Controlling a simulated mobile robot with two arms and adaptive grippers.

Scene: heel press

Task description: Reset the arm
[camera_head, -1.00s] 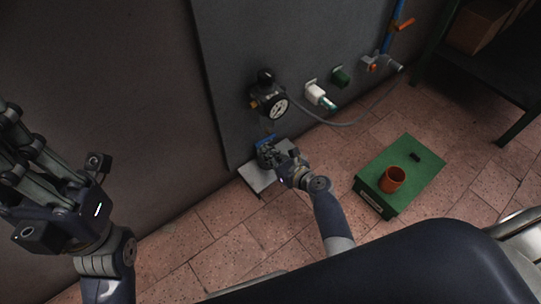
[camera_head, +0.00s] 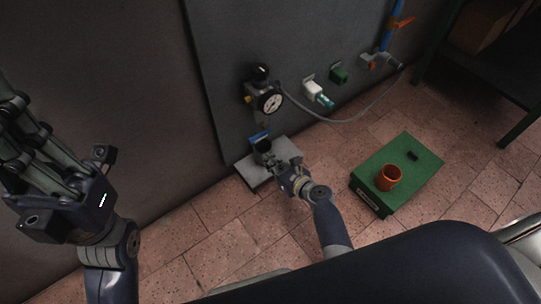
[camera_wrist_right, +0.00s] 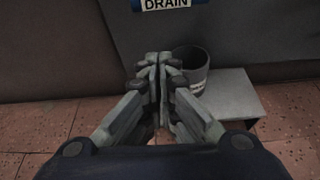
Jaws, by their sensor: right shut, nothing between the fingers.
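My right gripper (camera_head: 273,167) is shut and empty in the head view, in front of the grey ledge at the foot of the wall panel. In the right wrist view its fingers (camera_wrist_right: 158,75) meet at the middle. A dark cup (camera_wrist_right: 192,66) stands upright on the grey ledge (camera_wrist_right: 228,94), just behind and right of the fingertips. In the head view the dark cup (camera_head: 263,145) sits below the blue label. Whether the fingers touch the cup is unclear. My left gripper (camera_head: 20,125) is at the left, with its long fingers spread and cut off by the picture edge.
A gauge (camera_head: 270,101) and a white fitting (camera_head: 316,93) are on the dark panel (camera_head: 225,60). A hose (camera_head: 350,120) hangs below. A green box (camera_head: 417,178) on the tiled floor carries an orange cup (camera_head: 389,177) and a small black piece (camera_head: 412,155). A dark table (camera_head: 485,75) stands right.

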